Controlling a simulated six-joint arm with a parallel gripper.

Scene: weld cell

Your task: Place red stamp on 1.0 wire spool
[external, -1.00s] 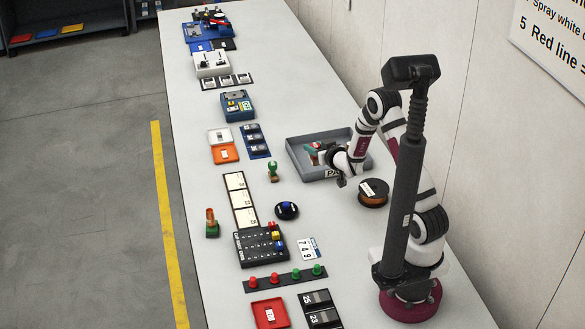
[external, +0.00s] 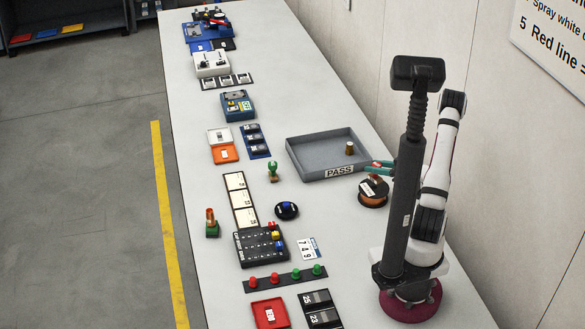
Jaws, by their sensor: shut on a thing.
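The wire spool (external: 372,197) is a copper-brown coil with dark rims and a pale label. It lies flat on the table by the tray's near right corner. My gripper (external: 377,166) shows only as teal fingers reaching left from behind my dark post, over the spool. The fingers are shut on the red stamp (external: 379,163), of which a little red shows between them. A small dark part shows under the fingers at the spool's top. I cannot tell whether the stamp touches the spool. My wrist is hidden behind the post.
The grey PASS tray (external: 313,171) stands just left of the spool, with a brass cylinder (external: 349,149) inside. A green-handled stamp (external: 272,171) and an orange-brown-handled stamp (external: 211,222) stand further left. A round dark blue item (external: 287,210) lies near. Bare table surrounds the spool's front.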

